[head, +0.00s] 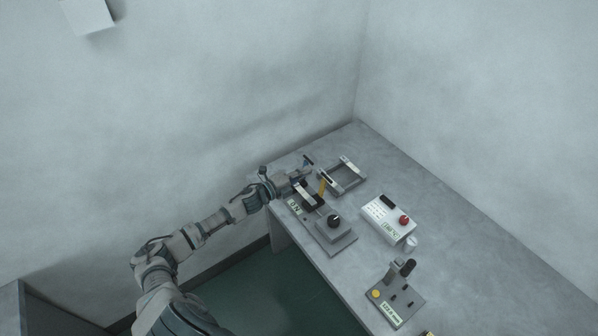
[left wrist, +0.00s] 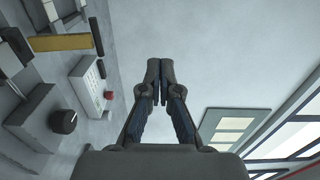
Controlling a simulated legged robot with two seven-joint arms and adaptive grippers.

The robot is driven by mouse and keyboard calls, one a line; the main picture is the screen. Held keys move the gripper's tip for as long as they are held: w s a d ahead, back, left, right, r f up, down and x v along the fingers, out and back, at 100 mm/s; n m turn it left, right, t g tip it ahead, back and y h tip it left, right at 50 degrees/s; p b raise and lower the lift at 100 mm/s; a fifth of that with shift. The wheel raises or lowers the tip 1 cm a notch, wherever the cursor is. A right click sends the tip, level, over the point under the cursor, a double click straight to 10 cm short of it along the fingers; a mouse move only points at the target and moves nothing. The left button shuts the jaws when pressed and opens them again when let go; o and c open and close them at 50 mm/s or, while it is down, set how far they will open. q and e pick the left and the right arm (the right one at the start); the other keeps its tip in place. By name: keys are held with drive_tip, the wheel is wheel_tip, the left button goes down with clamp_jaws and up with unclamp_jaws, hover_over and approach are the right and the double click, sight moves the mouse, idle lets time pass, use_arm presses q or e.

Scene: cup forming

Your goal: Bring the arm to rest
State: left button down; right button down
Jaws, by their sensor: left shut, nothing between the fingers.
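My left arm reaches in from the lower left of the head view. Its gripper (head: 306,170) is at the near left end of the grey table (head: 450,250), close to the device with a yellow bar and black knob. In the left wrist view the fingers (left wrist: 160,82) are together with nothing between them. Whether the gripper touches the device is too small to tell in the head view; in the wrist view the fingertips stand clear against a pale wall. My right gripper is not in view.
The device has a black knob (head: 334,221) and a yellow bar (head: 323,187). Behind it lies a grey frame (head: 358,180). Further right are a white box with a red button (head: 404,219) and a lever station (head: 399,298).

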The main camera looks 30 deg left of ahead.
use_arm(q)
drive_tip(key=s+d+f+n+g+y, duration=0.2)
drive_tip(key=s+d+f+n+y, duration=0.1)
drive_tip(key=s+d+f+n, duration=0.3)
drive_tip(key=s+d+f+n+g+y, duration=0.2)
drive_tip(key=s+d+f+n+y, duration=0.15)
drive_tip(key=s+f+n, duration=0.4)
drive_tip(key=s+d+f+n+g, duration=0.2)
drive_tip(key=s+g, duration=0.1)
drive_tip(key=s, duration=0.5)
drive_tip(key=s+d+f+n+g, duration=0.2)
drive_tip(key=s+n+g, duration=0.1)
drive_tip(key=s, duration=0.5)
drive_tip(key=s+d+f+n+g, duration=0.2)
drive_tip(key=s+g, duration=0.1)
drive_tip(key=s, duration=0.5)
wheel_tip(320, 180, down, 26)
drive_tip(key=s+r+g, duration=0.1)
drive_tip(key=s, duration=0.1)
drive_tip(key=s+a+f, duration=0.1)
drive_tip(key=s+f, duration=0.7)
drive_tip(key=s, duration=0.1)
drive_tip(key=s+a+f+g, duration=0.1)
drive_tip(key=s+a+f, duration=0.1)
drive_tip(key=s+f, duration=0.6)
drive_tip(key=shift+s+a+f, duration=0.25)
drive_tip(key=shift+s+f, duration=0.1)
drive_tip(key=shift+f, duration=0.05)
